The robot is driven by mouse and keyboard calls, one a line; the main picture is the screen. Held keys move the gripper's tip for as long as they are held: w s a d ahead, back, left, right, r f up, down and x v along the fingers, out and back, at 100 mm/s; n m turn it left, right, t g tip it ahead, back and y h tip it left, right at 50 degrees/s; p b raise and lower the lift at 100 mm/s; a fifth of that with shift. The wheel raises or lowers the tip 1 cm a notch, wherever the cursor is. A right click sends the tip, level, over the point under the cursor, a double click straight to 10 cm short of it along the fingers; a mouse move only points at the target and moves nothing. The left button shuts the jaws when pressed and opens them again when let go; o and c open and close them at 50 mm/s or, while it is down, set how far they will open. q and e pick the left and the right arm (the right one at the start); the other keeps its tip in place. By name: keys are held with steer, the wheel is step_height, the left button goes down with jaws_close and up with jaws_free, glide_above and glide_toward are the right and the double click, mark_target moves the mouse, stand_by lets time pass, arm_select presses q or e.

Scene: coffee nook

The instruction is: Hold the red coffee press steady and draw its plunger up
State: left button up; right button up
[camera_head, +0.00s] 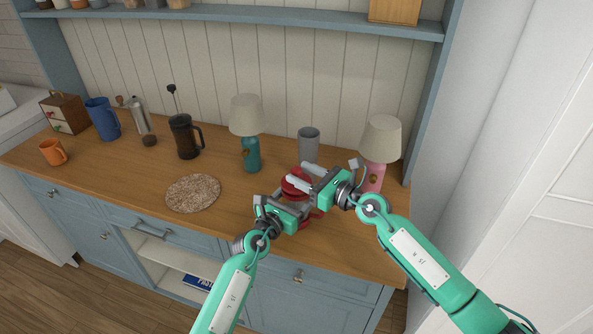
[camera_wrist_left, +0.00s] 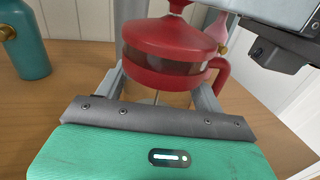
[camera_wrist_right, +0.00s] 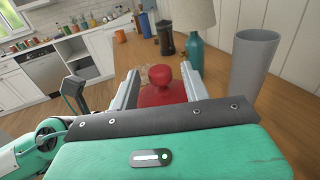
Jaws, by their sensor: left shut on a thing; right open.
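The red coffee press (camera_head: 294,188) stands on the wooden counter, largely hidden by my grippers in the head view. In the left wrist view its red lid and dark glass band (camera_wrist_left: 165,55) sit between the fingers of my left gripper (camera_head: 297,204), which is shut on the press body. The handle (camera_wrist_left: 219,75) is on the right there. My right gripper (camera_head: 304,176) is open above the press. In the right wrist view the round red plunger knob (camera_wrist_right: 160,74) lies between its fingers, with a gap on both sides. The plunger looks low, close to the lid.
A grey cup (camera_head: 308,143) stands behind the press. A pink-based lamp (camera_head: 380,140) is close on the right, beside my right gripper. A teal-based lamp (camera_head: 250,150), a dark press (camera_head: 184,138) and a round mat (camera_head: 193,194) are to the left.

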steer(key=shift+x, duration=1.2)
jaws_close()
step_height(320, 180, up, 9)
arm_select(q)
steer(key=shift+f, duration=0.1)
arm_select(e)
steer(key=shift+r, duration=0.15)
steer(key=shift+c, duration=0.7)
jaws_free()
steer(key=shift+o, duration=0.7)
